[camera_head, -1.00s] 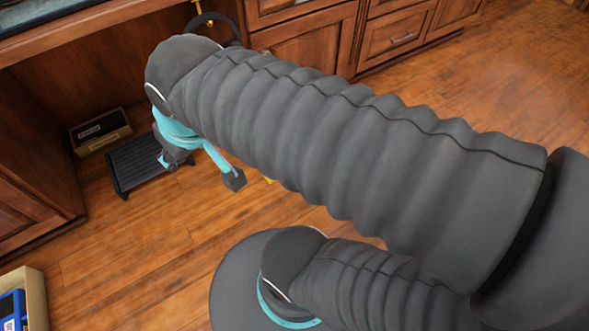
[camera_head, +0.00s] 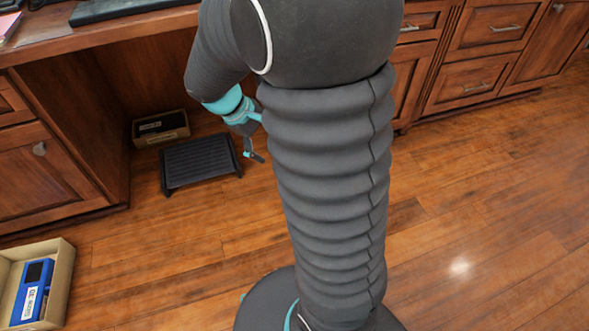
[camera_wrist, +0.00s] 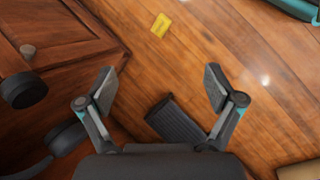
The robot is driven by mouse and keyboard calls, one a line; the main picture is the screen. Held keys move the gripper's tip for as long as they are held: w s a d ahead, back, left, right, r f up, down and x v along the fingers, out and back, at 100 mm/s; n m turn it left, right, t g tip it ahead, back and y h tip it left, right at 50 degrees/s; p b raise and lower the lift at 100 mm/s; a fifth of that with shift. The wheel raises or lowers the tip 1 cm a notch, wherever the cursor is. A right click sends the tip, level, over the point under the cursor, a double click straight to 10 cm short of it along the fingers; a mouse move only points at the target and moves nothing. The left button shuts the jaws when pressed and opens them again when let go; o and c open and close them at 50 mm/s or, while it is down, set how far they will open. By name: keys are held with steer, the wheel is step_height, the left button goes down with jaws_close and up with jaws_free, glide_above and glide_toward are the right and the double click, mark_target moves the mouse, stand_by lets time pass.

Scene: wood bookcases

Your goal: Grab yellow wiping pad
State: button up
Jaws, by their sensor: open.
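The yellow wiping pad (camera_wrist: 161,25) lies flat on the wood floor in the wrist view, near the top centre, with faint dark marks on it. My gripper (camera_wrist: 158,88) is open and empty, its two fingers wide apart. The pad lies beyond the fingertips, roughly midway between them in the picture, and apart from them. In the head view my gripper (camera_head: 254,150) shows partly behind my arm, above the floor near the desk. The pad does not show in the head view; my arm covers part of the floor there.
A black footrest (camera_head: 201,163) stands on the floor before a cardboard box (camera_head: 160,127) under the desk. An open box (camera_head: 62,279) with a blue item (camera_head: 35,291) is at lower left. Headphones (camera_wrist: 62,138) show in the wrist view. The floor (camera_head: 450,240) at right is clear.

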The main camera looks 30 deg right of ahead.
steer(key=w+d+f+n+h+b, duration=0.2)
steer(key=w+d+f+n+h, duration=0.15)
steer(key=f, duration=1.05)
steer(key=w+d+f+n+g+h+b, duration=0.1)
steer(key=w+d+f+n+h+b, duration=0.2)
steer(key=f, duration=1.2)
steer(key=w+d+f+n+h+b, duration=0.1)
steer(key=w+d+f+n, duration=0.3)
steer(key=f, duration=1)
steer(key=shift+n, duration=0.45)
steer(key=x, duration=0.4)
steer(key=s+b+x, duration=0.1)
steer(key=x, duration=0.3)
steer(key=s+x, duration=0.1)
steer(key=x, duration=0.3)
steer(key=shift+s+f+b, duration=0.25)
steer(key=shift+f+b, duration=0.05)
steer(key=shift+f, duration=0.15)
steer(key=c, duration=1.2)
